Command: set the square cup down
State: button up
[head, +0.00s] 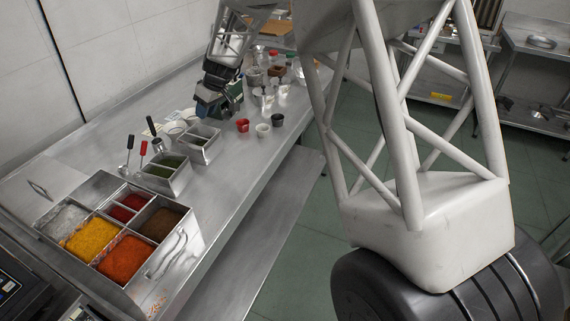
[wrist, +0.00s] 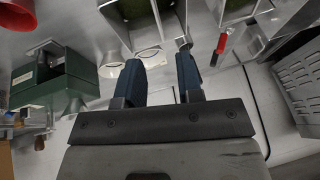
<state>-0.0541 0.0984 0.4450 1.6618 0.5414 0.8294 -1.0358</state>
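My gripper (head: 207,108) is low over the steel counter, beyond the metal bins in the head view. In the wrist view its two blue fingers (wrist: 160,75) stand apart, with nothing seen held between them. I cannot pick out a square cup for sure.
A red cup (head: 242,125), a white cup (head: 263,130) and a black cup (head: 277,120) stand near the counter's right edge. A steel spice tray (head: 172,262) is in front. Narrow bins (head: 165,180) and red- and black-handled tools (head: 143,148) stand nearby. Bare counter (head: 222,175) lies between.

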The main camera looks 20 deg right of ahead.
jog(key=s+d+r+m+h, duration=0.15)
jog(key=s+r, duration=0.25)
jog(key=s, duration=0.4)
jog(key=s+d+r+m, duration=0.1)
jog(key=s+d+r, duration=0.25)
jog(key=s, duration=0.45)
jog(key=s+d+r+m+h, duration=0.1)
jog(key=s+r, duration=0.4)
jog(key=s, duration=0.3)
jog(key=s+d+f+m+h, duration=0.1)
jog(key=s+d+m, duration=0.1)
jog(key=s, duration=1.1)
jog(key=s+d+m+h, duration=0.1)
jog(key=s+d+m, duration=0.2)
jog(key=s, duration=1.1)
jog(key=shift+d+f+t, duration=0.25)
jog(key=shift+f+t, duration=0.15)
